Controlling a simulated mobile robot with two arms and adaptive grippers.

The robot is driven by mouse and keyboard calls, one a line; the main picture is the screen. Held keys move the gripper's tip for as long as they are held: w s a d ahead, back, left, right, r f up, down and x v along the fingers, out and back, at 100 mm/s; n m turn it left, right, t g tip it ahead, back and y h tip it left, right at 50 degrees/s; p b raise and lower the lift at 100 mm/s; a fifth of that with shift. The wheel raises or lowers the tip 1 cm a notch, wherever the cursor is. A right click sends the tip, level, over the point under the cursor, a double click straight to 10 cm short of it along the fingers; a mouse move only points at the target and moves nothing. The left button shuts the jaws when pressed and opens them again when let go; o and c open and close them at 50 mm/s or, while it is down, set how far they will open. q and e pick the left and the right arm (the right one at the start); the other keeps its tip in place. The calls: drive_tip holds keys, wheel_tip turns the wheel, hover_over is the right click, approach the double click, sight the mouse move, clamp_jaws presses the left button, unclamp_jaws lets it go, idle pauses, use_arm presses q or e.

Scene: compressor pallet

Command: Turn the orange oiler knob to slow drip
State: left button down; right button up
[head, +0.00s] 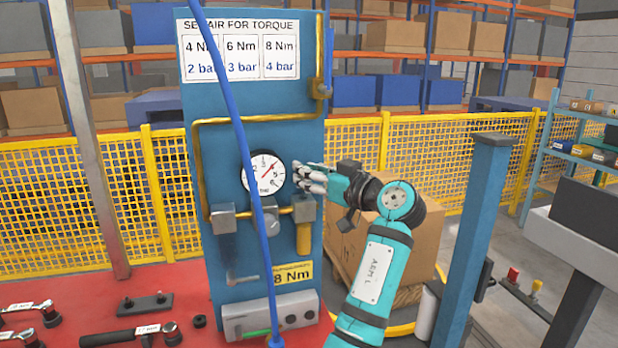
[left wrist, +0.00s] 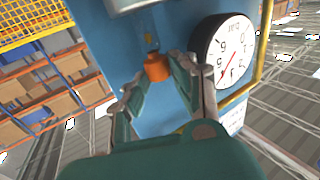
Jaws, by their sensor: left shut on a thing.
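The orange oiler knob (left wrist: 157,68) shows in the left wrist view between the tips of my left gripper (left wrist: 160,80). The gripper is shut on it. In the head view my left gripper (head: 303,176) is at the blue panel, just right of the pressure gauge (head: 263,174), and hides the knob. A grey block (head: 304,209) with an amber bowl (head: 303,238) hangs just below the gripper. The gauge also shows in the left wrist view (left wrist: 228,52), right of the fingers. My right gripper is not in view.
The blue panel (head: 228,125) carries brass pipes and a torque chart (head: 238,50). A blue hose (head: 250,160) hangs in front of it. Tools lie on the red surface (head: 180,290) at left. A blue post (head: 475,235) stands right of my arm.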

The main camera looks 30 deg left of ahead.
use_arm(q)
drive_tip(key=c, duration=1.1)
unclamp_jaws()
drive_tip(key=shift+c, duration=0.2)
drive_tip(key=shift+o, duration=0.2)
drive_tip(key=shift+d, duration=0.1)
drive_tip(key=v, duration=0.7)
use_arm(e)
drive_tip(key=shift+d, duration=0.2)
use_arm(q)
drive_tip(key=shift+d, duration=0.15)
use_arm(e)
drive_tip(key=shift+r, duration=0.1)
